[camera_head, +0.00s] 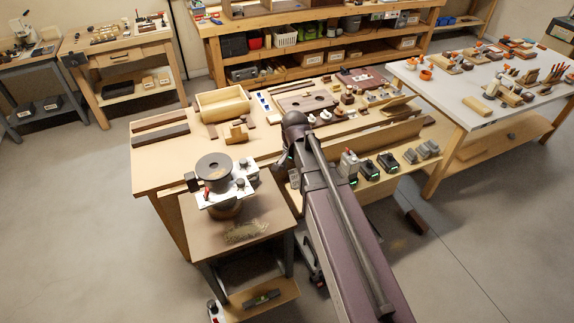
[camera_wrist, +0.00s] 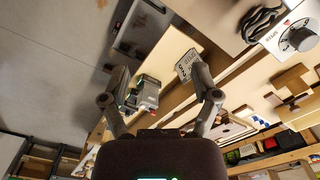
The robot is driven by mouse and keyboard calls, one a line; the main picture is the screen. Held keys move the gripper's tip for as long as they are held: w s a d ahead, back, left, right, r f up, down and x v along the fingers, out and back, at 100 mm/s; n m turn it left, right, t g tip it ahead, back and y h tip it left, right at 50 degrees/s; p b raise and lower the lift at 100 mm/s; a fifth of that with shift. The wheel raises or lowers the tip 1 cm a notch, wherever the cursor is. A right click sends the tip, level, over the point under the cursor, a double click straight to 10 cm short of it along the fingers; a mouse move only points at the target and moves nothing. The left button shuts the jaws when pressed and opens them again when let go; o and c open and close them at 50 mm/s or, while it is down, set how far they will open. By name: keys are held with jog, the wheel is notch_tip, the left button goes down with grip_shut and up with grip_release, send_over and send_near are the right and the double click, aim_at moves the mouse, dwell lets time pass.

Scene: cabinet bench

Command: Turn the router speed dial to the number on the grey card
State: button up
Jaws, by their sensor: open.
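The dial (camera_wrist: 298,38) is a dark grey knob on a white plate with red marks and the word SPEED, at the upper right of the wrist view. I cannot read its setting. A pale grey card (camera_wrist: 186,64) with dark lettering shows beside my right fingertip; its text is too small to read. My gripper (camera_wrist: 157,66) is open and empty, its fingers well apart, to the left of the dial and clear of it. In the head view the router (camera_head: 214,168) has a black round top and stands on a small side table; its dial is not clear there.
A black coiled cord (camera_wrist: 262,22) lies beside the dial plate. A grey-black charger-like box (camera_wrist: 148,92) shows between my fingers. The wooden bench (camera_head: 160,165) holds a box (camera_head: 222,104) and several small parts. Chargers (camera_head: 365,168) line its front shelf.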

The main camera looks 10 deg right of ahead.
jog(key=s+d+f+n+b, duration=0.1)
jog(key=s+d+n, duration=0.3)
jog(key=s, duration=0.2)
jog(key=shift+s+d+f+n, duration=0.2)
jog(key=shift+f+n, duration=0.1)
jog(key=shift+n, duration=0.1)
jog(key=shift+a, duration=0.1)
jog(key=shift+s, duration=0.1)
jog(key=s+d+n, duration=0.1)
jog(key=s+d+n+b, duration=0.1)
jog(key=s, duration=0.1)
jog(key=shift+s+d+f+n, duration=0.1)
jog(key=shift+s+f+n, duration=0.2)
jog(key=shift+f, duration=0.1)
